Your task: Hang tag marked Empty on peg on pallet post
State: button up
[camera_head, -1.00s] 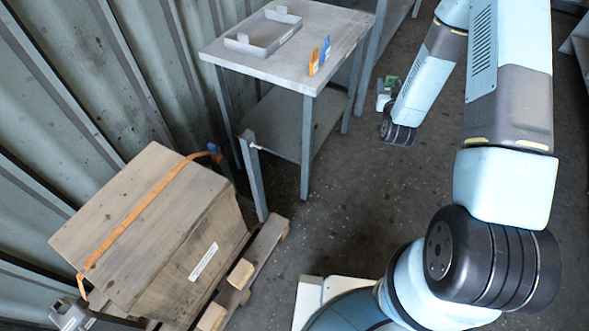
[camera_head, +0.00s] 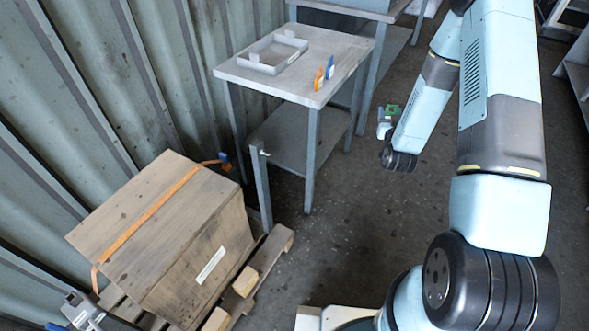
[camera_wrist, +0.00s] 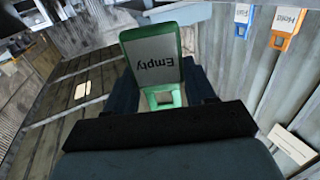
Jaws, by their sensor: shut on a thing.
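My gripper (camera_wrist: 162,92) is shut on the green tag marked Empty (camera_wrist: 155,62), which shows its grey label upside down in the wrist view. In the head view a bit of the green tag (camera_head: 392,109) shows at the end of my arm, over open floor right of the table. The grey pallet post (camera_head: 262,190) stands upright at the pallet's back corner, left of and well apart from my gripper. A small light peg (camera_head: 264,153) sticks out near its top, with nothing visible hanging on it.
A strapped wooden crate (camera_head: 150,225) sits on the pallet (camera_head: 272,250) by the corrugated wall. Behind the post stands a metal table (camera_head: 345,55) with a shallow tray (camera_head: 272,52), an orange tag (camera_head: 318,78) and a blue tag (camera_head: 329,67). Floor between table and arm is clear.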

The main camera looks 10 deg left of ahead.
jog(key=s+a+f+n+g+y, duration=0.2)
jog(key=a+f+n+y, duration=0.3)
jog(key=a, duration=0.6)
jog(key=n+g+y, duration=0.9)
jog(key=g+y, duration=0.1)
send_near(261, 159)
jog(key=shift+m, duration=0.3)
jog(key=shift+r+x, duration=0.15)
jog(key=shift+x, duration=1.25)
jog(key=shift+r+x, duration=0.1)
jog(key=shift+x, duration=1.35)
jog(key=shift+w+a+f, duration=0.35)
jog(key=shift+a, duration=0.15)
jog(key=o, duration=1.1)
